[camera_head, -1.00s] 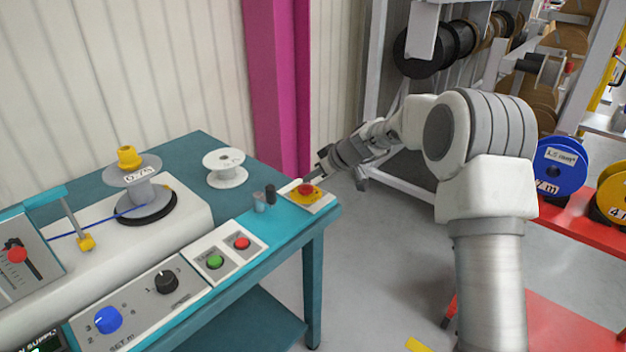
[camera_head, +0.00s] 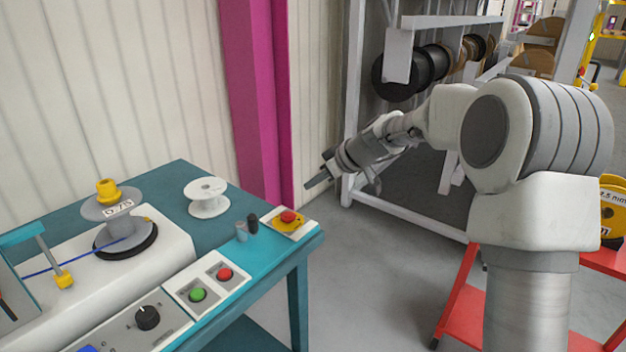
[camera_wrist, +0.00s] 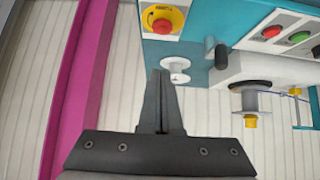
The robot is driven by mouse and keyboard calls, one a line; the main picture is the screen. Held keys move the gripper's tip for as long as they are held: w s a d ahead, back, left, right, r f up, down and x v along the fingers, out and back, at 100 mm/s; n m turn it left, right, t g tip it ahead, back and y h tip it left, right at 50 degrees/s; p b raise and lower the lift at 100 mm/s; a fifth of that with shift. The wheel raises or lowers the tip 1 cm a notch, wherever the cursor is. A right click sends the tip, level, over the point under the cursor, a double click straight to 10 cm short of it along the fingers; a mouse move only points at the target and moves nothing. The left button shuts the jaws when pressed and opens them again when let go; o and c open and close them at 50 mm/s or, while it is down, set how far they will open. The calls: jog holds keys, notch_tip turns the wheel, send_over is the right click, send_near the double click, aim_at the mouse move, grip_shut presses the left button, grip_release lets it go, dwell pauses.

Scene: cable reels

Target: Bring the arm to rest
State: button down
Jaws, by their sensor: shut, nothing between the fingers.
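My gripper (camera_head: 318,176) is at the right end of the teal bench, in front of the pale wall and apart from the bench. In the wrist view its two dark fingers (camera_wrist: 161,75) lie together, with nothing between them. My arm reaches leftward from the right side of the head view, bent at the elbow.
The teal bench (camera_head: 262,284) carries a white empty reel (camera_head: 207,207), a grey reel (camera_head: 128,243) and green and red buttons (camera_head: 198,294). A magenta column (camera_head: 258,120) stands behind. A rack of black reels (camera_head: 396,78) and a red stand (camera_head: 458,300) are right.

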jog(key=s+d+r+m+h, duration=0.2)
jog(key=s+r, duration=0.2)
jog(key=s, duration=0.5)
jog(key=s+d+r+m+h, duration=0.2)
jog(key=s+d+r, duration=0.1)
jog(key=s, duration=0.6)
jog(key=s+d+f+m+h, duration=0.1)
jog(key=s+d+m+h, duration=0.2)
jog(key=s, duration=0.7)
jog(key=s+d+f+m, duration=0.1)
jog(key=s+d+m, duration=0.3)
jog(key=s, duration=0.6)
notch_tip(320, 180, up, 13)
jog(key=d+p, duration=0.1)
jog(key=p, duration=1.1)
jog(key=shift+s+d+f+n+p, duration=0.2)
jog(key=shift+s+d+n+p, duration=0.15)
jog(key=shift+s+d, duration=0.1)
jog(key=shift+a, duration=0.2)
